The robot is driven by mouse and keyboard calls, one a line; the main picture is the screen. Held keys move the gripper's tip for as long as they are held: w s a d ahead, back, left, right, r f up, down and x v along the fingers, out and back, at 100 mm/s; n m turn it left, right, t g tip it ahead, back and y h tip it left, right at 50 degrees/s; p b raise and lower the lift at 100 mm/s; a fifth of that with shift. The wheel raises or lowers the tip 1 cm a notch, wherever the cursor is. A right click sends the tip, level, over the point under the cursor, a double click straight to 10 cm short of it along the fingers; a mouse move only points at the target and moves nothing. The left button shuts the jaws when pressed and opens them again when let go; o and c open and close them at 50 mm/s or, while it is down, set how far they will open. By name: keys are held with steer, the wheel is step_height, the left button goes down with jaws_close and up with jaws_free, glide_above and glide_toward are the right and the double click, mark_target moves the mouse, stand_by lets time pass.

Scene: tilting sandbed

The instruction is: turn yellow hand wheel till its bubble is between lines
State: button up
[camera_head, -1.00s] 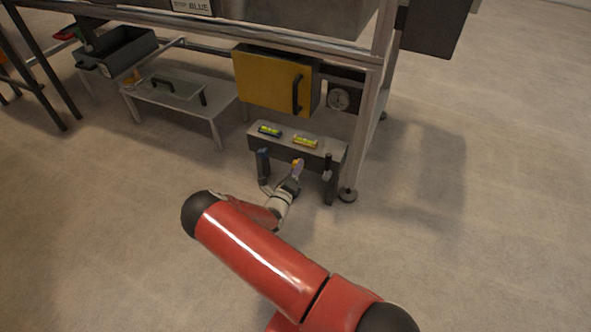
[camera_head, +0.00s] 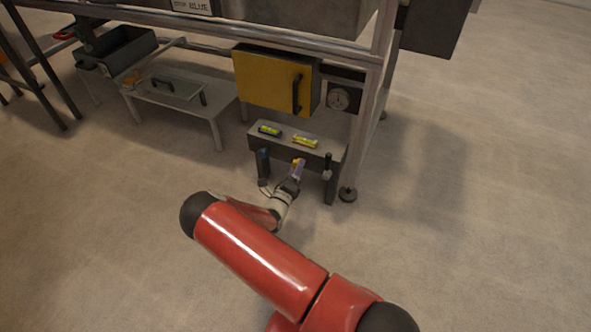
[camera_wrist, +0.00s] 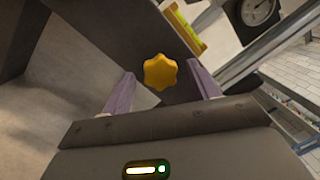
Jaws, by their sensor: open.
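The yellow hand wheel (camera_wrist: 160,72) is a lobed knob on the dark front face of the bench's low housing. In the wrist view it lies between the two purple fingers of my gripper (camera_wrist: 161,92), which are apart and do not appear to touch it. In the head view my gripper (camera_head: 297,170) is at the housing front and largely covers the wheel. The yellow-framed level vial (camera_head: 305,141) sits on the housing's top; part of it shows in the wrist view (camera_wrist: 184,28). Its bubble is too small to place against the lines.
A dark upright lever (camera_head: 327,168) stands to the right of my gripper and a dark blue-topped post (camera_head: 263,166) to the left. A yellow cabinet (camera_head: 268,80) and a round gauge (camera_head: 339,98) are above. The floor in front is open.

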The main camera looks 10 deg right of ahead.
steer(key=v, duration=0.7)
steer(key=shift+s, duration=0.15)
